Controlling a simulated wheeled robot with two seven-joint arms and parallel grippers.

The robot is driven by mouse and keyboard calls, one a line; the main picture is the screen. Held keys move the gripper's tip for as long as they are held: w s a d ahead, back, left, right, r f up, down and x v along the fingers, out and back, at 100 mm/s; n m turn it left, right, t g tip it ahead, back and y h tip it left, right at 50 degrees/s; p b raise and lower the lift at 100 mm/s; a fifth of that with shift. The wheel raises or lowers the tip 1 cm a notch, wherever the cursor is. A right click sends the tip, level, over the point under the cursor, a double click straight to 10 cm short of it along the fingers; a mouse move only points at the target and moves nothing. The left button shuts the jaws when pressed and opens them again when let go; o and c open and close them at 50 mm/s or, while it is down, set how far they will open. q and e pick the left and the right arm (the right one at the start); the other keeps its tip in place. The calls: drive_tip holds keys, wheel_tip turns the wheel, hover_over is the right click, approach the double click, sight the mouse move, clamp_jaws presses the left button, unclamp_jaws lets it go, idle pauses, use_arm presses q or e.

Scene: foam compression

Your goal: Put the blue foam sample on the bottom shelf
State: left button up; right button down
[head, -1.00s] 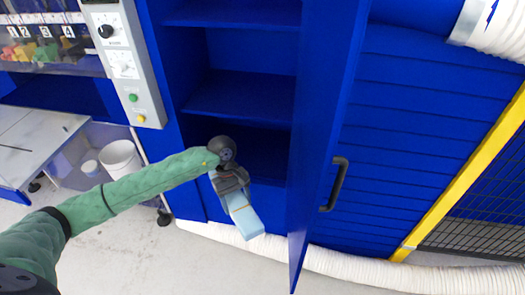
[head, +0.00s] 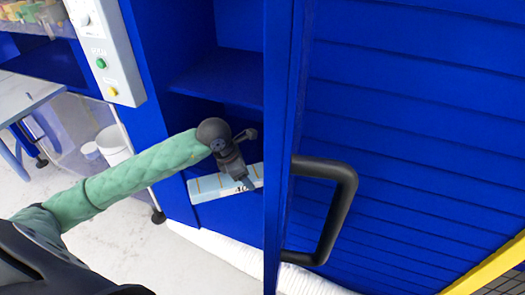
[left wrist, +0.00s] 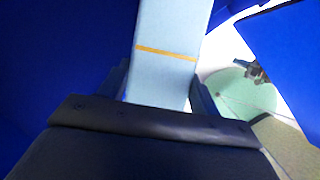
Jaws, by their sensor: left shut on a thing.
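The blue foam sample (head: 208,188) is a pale blue block with an orange line across it. My left gripper (head: 241,174) is shut on it in the head view. The block lies nearly sideways at the front of the cabinet's lowest opening (head: 186,112); I cannot tell whether it touches the bottom shelf, whose surface is mostly hidden. In the left wrist view the foam sample (left wrist: 168,45) sticks out between the fingers of my left gripper (left wrist: 162,92). My right gripper is not seen.
The open blue cabinet door (head: 279,130) stands edge-on just right of my left gripper, with a big black handle (head: 345,205). A higher shelf (head: 220,82) is above the gripper. A grey control panel (head: 104,60) and white bucket (head: 113,145) are on the left.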

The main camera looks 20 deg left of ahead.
use_arm(q)
drive_tip(key=shift+w+n, duration=0.4)
drive_tip(key=shift+w, duration=0.15)
drive_tip(key=w, duration=1.1)
drive_tip(key=w+a, duration=0.1)
drive_tip(key=w, duration=0.5)
drive_tip(key=shift+w, duration=0.2)
drive_tip(key=shift+w+f, duration=0.15)
drive_tip(key=shift+f, duration=0.1)
drive_tip(key=shift+a+f, duration=0.1)
drive_tip(key=shift+f, duration=0.4)
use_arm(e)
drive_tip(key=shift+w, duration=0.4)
use_arm(q)
drive_tip(key=shift+f, duration=0.1)
drive_tip(key=o, duration=1)
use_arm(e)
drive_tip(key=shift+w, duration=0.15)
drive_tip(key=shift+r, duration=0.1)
